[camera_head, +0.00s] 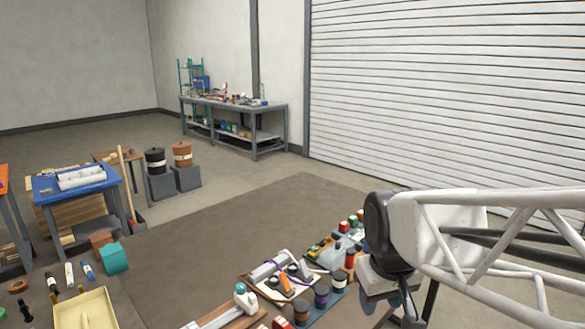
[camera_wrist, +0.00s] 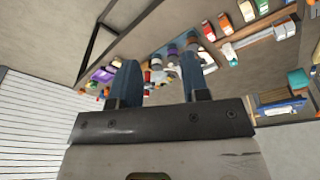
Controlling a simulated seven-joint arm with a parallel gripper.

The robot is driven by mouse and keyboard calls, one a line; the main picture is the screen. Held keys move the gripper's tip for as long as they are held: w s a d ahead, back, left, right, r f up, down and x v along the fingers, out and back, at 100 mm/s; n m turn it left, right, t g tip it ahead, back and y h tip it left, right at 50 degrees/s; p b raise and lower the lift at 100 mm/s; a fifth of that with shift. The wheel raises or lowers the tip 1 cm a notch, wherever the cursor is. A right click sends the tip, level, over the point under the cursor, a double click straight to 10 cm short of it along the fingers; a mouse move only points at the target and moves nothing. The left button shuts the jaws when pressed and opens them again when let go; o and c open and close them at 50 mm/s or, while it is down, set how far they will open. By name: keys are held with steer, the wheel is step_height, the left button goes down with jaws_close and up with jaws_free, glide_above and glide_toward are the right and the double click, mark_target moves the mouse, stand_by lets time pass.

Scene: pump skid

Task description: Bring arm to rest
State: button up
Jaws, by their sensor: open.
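My arm (camera_head: 440,225) reaches in from the right edge in the head view, white with an open lattice link and a black joint. In the wrist view my gripper (camera_wrist: 158,85) shows two dark blue fingers, apart, with nothing between them. Bottles and small items on the bench show beyond the fingers, some distance away. In the head view the gripper's fingertips cannot be made out clearly; a dark part hangs below the black joint, near the row of bench items.
A yellow tray (camera_head: 85,310) and a teal block (camera_head: 113,258) are at the lower left. A blue table (camera_head: 70,185), a back workbench (camera_head: 235,108) and a roller shutter (camera_head: 450,90) stand farther off. Brown surface is clear mid-picture.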

steer(key=s+d+f+m, duration=0.1)
steer(key=s+d+m, duration=0.1)
steer(key=s, duration=0.6)
steer(key=shift+s+d+m, duration=0.35)
steer(key=shift+d+m, duration=0.05)
steer(key=shift+d, duration=0.25)
